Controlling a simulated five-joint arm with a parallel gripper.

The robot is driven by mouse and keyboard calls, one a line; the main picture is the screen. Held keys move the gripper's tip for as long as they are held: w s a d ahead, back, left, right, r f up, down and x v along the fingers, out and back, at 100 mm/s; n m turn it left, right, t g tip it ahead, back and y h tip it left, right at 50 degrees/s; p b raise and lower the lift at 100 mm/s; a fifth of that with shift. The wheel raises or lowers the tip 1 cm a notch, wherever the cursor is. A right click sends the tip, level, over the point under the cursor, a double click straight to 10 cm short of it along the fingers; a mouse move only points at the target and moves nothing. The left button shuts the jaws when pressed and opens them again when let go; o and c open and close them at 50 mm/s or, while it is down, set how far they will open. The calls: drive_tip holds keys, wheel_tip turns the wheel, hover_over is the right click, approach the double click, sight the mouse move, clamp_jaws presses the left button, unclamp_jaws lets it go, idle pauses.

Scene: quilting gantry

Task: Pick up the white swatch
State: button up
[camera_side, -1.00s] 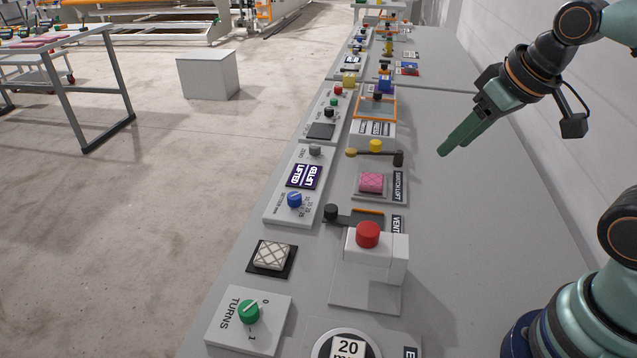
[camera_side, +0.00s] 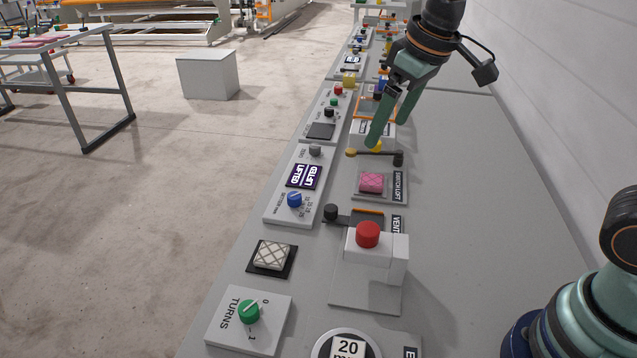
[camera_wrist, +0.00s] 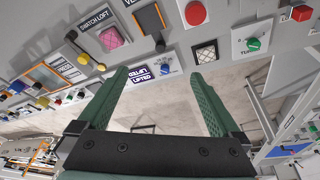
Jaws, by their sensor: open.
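The white swatch (camera_side: 271,255) is a small quilted square with a crossed line pattern. It lies on a black pad (camera_side: 288,270) near the left edge of the bench, above the TURNS panel. In the wrist view the white swatch (camera_wrist: 206,52) shows near the top, right of centre and beyond the fingertips. My gripper (camera_side: 388,135) is open and empty over the bench in the side view, farther up the bench than the swatch and near the yellow knob. In the wrist view my gripper (camera_wrist: 157,80) shows two green fingers spread apart.
A white block with a red button (camera_side: 367,234) stands right of the swatch. A pink swatch (camera_side: 371,183) sits on the SWATCH LOFT plate. The TURNS panel (camera_side: 222,331) has a green knob.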

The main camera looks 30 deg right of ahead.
drive_tip(key=w+a+f+n+g, duration=0.25)
drive_tip(key=w+a+f, duration=0.3)
drive_tip(key=a, duration=0.35)
drive_tip(key=n+g, duration=0.1)
drive_tip(key=n, duration=0.2)
hover_over(272, 253)
wheel_tip(272, 253, down, 8)
drive_tip(key=f, duration=0.1)
drive_tip(key=shift+h, duration=0.3)
drive_tip(key=f, duration=0.5)
drive_tip(key=shift+s+f, duration=0.25)
drive_tip(key=shift+w+f, duration=0.15)
drive_tip(key=shift+f, duration=1.3)
drive_tip(key=shift+w+f, duration=0.1)
drive_tip(key=shift+f, duration=1.3)
drive_tip(key=c, duration=1.2)
drive_tip(key=shift+r, duration=0.15)
drive_tip(key=shift+c, duration=0.2)
